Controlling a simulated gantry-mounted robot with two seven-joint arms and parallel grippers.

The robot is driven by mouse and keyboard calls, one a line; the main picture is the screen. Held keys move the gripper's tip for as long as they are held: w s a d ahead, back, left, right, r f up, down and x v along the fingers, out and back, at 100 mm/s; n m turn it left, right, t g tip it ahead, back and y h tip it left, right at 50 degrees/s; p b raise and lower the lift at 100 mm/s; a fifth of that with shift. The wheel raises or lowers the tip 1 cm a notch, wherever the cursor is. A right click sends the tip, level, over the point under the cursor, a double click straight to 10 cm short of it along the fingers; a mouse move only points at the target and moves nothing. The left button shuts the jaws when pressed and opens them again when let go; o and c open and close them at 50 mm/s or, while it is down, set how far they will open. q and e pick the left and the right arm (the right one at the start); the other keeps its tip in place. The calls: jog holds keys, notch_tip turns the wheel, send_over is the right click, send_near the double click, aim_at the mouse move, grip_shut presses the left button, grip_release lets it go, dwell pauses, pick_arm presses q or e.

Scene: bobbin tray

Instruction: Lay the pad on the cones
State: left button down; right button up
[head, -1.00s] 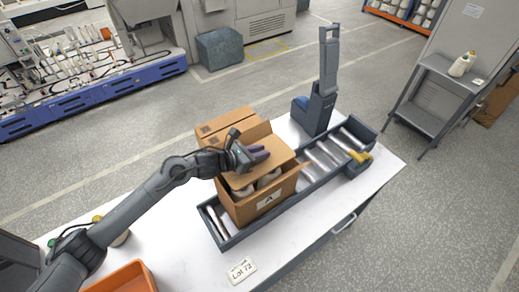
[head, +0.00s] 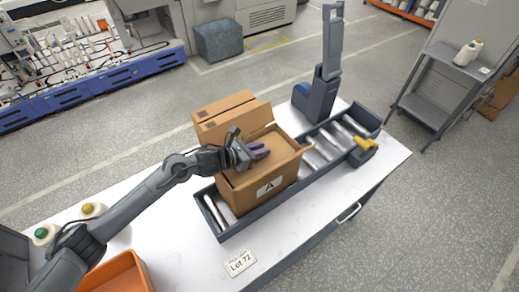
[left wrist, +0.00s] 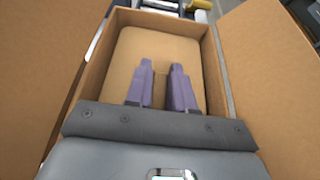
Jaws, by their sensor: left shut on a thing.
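The pad is a flat tan sheet with rounded corners, and it shows best in the left wrist view (left wrist: 160,45). It lies within the walls of the open cardboard box (head: 255,195), which bears an A label. My left gripper (head: 262,151) reaches into the box from the left. Its purple fingers also show over the pad in the left wrist view (left wrist: 163,85), shut on it. The cones are hidden under the pad, so I cannot tell whether it touches them. My right gripper is not in view.
The box stands on a roller conveyor (head: 225,236) with free rollers to its right. Its raised flaps (head: 228,118) stand behind and beside the gripper. A grey post (head: 322,90) rises behind the conveyor. An orange bin (head: 118,275) and Lot 72 card (head: 240,262) are at the front.

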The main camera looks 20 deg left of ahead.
pick_arm(q)
jog(key=c, duration=0.9)
grip_release()
jog(key=shift+s, duration=0.1)
jog(key=b+v, duration=0.1)
jog(key=v, duration=0.9)
jog(key=shift+s+a+r+b, duration=0.1)
jog(key=shift+b, duration=0.2)
jog(key=shift+s+r, duration=0.15)
